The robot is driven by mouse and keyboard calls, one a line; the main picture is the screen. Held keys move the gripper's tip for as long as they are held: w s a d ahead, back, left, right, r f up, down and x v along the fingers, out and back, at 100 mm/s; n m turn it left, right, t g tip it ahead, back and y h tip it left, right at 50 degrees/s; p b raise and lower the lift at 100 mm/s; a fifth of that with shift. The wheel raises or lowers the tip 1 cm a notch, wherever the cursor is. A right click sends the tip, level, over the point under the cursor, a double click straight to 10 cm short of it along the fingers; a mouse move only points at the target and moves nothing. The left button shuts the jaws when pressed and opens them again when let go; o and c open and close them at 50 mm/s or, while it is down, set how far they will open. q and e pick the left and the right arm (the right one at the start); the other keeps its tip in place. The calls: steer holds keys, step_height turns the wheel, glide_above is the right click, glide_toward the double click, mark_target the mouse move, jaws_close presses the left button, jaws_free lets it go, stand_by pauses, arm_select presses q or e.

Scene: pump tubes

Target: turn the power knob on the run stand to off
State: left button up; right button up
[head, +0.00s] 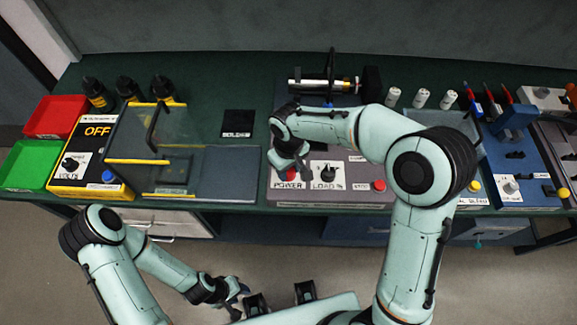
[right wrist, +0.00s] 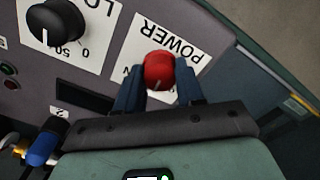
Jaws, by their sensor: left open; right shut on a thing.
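The power knob (right wrist: 159,69) is a red round knob on the white POWER label of the run stand. In the right wrist view it sits between the two fingers of my right gripper (right wrist: 159,88), which is shut on it. A pale pointer line shows on the knob's lower part; the small position lettering is mostly hidden. In the head view my right gripper (head: 296,168) is over the left front of the grey run stand (head: 345,167) and largely hides the knob. My left gripper (head: 239,301) is open and empty, low in front of the bench.
A black LOAD knob (right wrist: 56,24) is beside the power knob. A red button (head: 379,185) is farther right on the panel. A clear-walled box (head: 160,140) and a yellow OFF unit (head: 97,131) stand to the left. The floor in front is free.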

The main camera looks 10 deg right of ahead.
steer(key=n, duration=0.3)
steer(key=shift+r+n+p, duration=0.1)
steer(key=shift+n+p, duration=0.2)
steer(key=shift+p, duration=0.05)
arm_select(q)
steer(key=shift+w+r+p, duration=0.25)
steer(key=shift+w+r, duration=0.15)
steer(key=shift+r, duration=0.2)
steer(key=shift+w+r+p, duration=0.2)
steer(key=shift+w+r, duration=0.15)
steer(key=shift+r, duration=0.2)
arm_select(e)
steer(key=shift+n, duration=2)
steer(key=o, duration=1)
steer(key=shift+o, duration=0.2)
arm_select(q)
steer(key=shift+w+r+p, duration=0.7)
steer(key=shift+w+r, duration=0.05)
steer(key=shift+r, duration=0.15)
arm_select(e)
step_height(320, 180, up, 13)
steer(key=shift+r, duration=0.15)
